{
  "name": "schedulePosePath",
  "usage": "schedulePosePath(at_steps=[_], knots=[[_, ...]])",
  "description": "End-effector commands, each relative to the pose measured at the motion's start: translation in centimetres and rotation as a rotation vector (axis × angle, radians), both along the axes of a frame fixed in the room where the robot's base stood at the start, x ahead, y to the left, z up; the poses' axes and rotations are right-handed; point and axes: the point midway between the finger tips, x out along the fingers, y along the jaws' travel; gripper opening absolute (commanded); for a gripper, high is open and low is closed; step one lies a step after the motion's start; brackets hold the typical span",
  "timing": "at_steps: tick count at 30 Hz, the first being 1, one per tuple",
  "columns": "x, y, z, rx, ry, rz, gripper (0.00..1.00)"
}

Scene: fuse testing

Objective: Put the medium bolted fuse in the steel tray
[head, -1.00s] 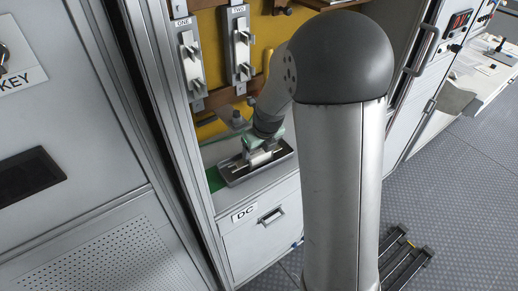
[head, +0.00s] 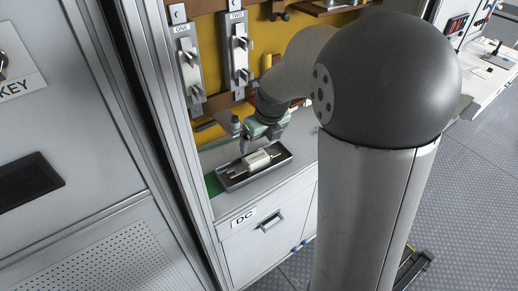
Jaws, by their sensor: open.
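The steel tray (head: 276,172) is a shallow grey rectangular tray on the counter above the DC drawer. A pale cylindrical fuse with metal end tabs (head: 257,160) lies inside it; its size class cannot be judged from this view alone. My gripper (head: 256,146), with a green body, is open and above the tray's back edge, apart from the fuse. Its fingertips are small in the picture and partly blend with the dark tray.
Fuse holders ONE (head: 190,66) and TWO (head: 238,52) are mounted on the yellow back panel. A dark knob-like part (head: 235,124) stands behind the tray. The cabinet frame (head: 150,110) rises at the left, and my arm covers much of the right.

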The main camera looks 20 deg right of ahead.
Motion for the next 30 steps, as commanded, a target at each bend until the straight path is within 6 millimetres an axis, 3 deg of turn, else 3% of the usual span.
schedulePosePath(at_steps=[3, 9, 13, 17, 30], knots=[[-0.4, -0.1, 2.1, 0.001, -0.005, 0.0, 0.92], [-1.1, -0.3, 3.6, -0.005, 0.0, 0.02, 0.92], [-2.9, -0.1, 3.8, -0.048, -0.002, 0.207, 0.92], [-6.5, 0.3, 3.8, -0.139, -0.008, 0.615, 0.92], [-20.3, 1.0, 1.9, -0.419, -0.052, 2.268, 0.92]])
